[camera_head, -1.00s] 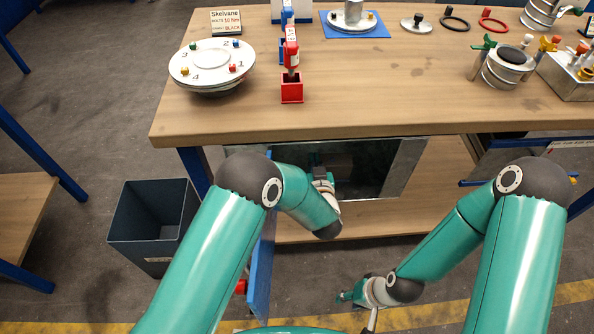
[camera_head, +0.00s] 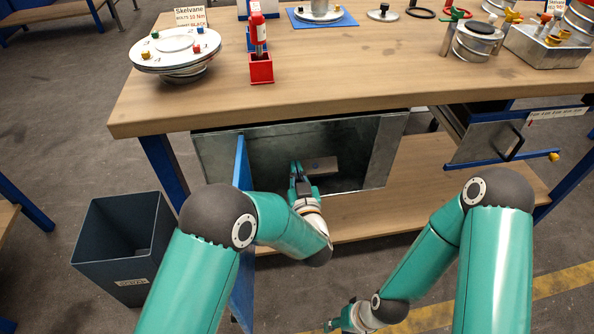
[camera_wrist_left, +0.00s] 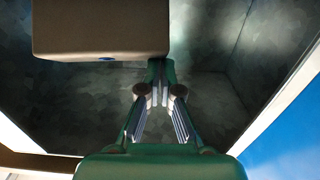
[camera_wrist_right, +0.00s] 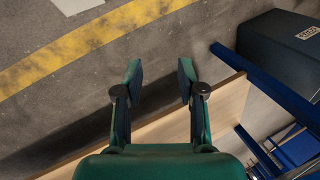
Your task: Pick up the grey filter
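A grey-beige box (camera_head: 320,167) lies inside the open metal compartment (camera_head: 222,150) under the table; I cannot tell for sure that it is the grey filter. In the left wrist view the box (camera_wrist_left: 100,28) fills the upper left, with a small blue spot on its lower edge. My left gripper (camera_head: 295,168) reaches into the compartment, just left of the box in the head view. In the left wrist view its fingers (camera_wrist_left: 159,75) come together at the tips, with nothing seen between them. My right gripper (camera_wrist_right: 160,80) is open and empty, low over the floor.
A blue door panel (camera_head: 242,220) stands open at the compartment's left, beside my left arm. A dark bin (camera_head: 125,240) stands farther left. A wooden shelf (camera_head: 420,185) and a metal panel with a handle (camera_head: 488,142) are on the right. The tabletop (camera_head: 350,75) holds several parts.

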